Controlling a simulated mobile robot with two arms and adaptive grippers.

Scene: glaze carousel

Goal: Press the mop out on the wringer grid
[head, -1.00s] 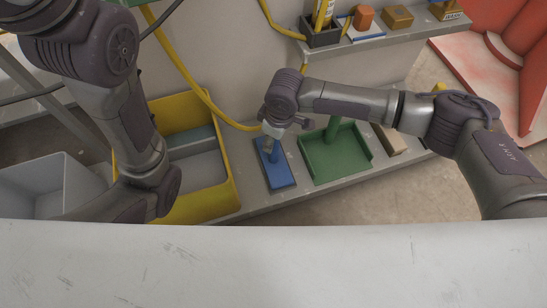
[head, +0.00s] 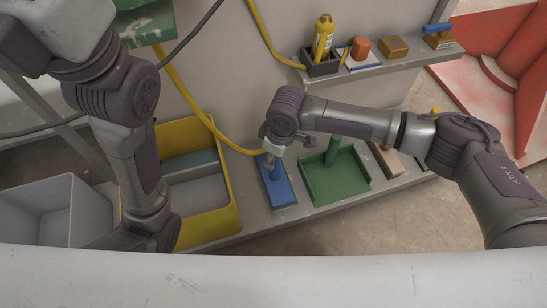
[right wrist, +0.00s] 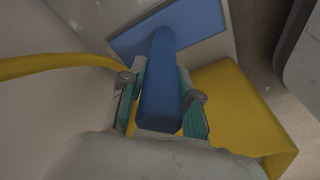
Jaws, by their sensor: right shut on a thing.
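The mop (head: 281,193) is a flat blue plate with an upright blue handle; I take it as the task's mop. It rests on the grey lower shelf, right of the yellow bucket (head: 237,213). My right gripper (head: 271,155) is shut around its handle from above. In the right wrist view the blue handle (right wrist: 172,75) runs between the gripper's fingers (right wrist: 160,100), with the blue plate beyond it. A grey-teal slab (head: 190,161) spans the bucket's back part; I cannot make out a grid pattern. My left gripper is out of view.
A green tray with a post (head: 345,180) stands close right of the mop. A grey bin (head: 45,205) is left of the bucket. A yellow hose (head: 190,95) hangs down behind. The upper shelf (head: 385,65) holds small items. A pale surface (head: 300,275) fills the front.

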